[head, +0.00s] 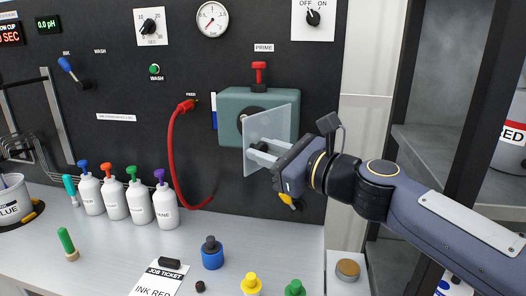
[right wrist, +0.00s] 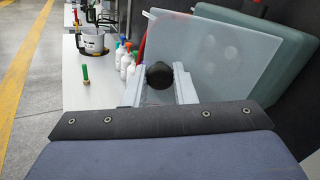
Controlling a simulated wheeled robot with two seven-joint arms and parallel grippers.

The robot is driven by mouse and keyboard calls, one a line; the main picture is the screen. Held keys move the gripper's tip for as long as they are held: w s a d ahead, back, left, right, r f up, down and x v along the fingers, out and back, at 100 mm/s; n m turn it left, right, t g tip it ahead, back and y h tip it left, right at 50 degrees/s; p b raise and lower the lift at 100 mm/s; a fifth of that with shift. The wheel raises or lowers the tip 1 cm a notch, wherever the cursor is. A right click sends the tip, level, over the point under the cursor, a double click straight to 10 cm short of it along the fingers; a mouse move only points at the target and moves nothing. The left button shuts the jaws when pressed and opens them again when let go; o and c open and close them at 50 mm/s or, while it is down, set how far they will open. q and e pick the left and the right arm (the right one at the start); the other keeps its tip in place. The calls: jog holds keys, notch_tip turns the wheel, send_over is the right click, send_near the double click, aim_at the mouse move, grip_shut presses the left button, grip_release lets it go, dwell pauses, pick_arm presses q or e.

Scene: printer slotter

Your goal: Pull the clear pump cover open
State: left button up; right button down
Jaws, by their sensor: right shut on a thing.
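The clear pump cover (head: 270,132) is a see-through panel in front of the teal pump box (head: 230,102). It stands at an angle to the box, with its left edge out from the box front. It also fills the upper middle of the right wrist view (right wrist: 215,55), with the pump box (right wrist: 275,40) behind it. My right gripper (head: 259,153) is at the cover's near face, shut on a round black knob (right wrist: 159,76) that shows between its two pale fingers. Where the knob joins the cover is hidden. My left gripper is not in view.
A red hose (head: 171,150) loops down the black panel left of the pump. White bottles (head: 114,199) with coloured tops stand on the grey bench (head: 110,255). A shelf frame (head: 417,100) is at right.

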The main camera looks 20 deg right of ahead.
aim_at(251, 125)
jog(key=c, duration=1.2)
grip_release()
jog(key=shift+r, duration=0.1)
jog(key=shift+r+p, duration=0.35)
jog(key=shift+r, duration=0.05)
notch_tip(251, 125, up, 3)
jog(key=shift+r+p, duration=0.15)
jog(key=shift+p, duration=0.9)
jog(key=s+a+r+p, duration=0.1)
jog(key=s+a+r, duration=0.1)
jog(key=s+r, duration=0.1)
jog(key=s+a+r+p, duration=0.2)
jog(key=s, duration=0.3)
jog(key=s+a+r+p, duration=0.2)
jog(key=s+r, duration=0.1)
jog(key=s, duration=0.1)
jog(key=shift+s+r, duration=0.35)
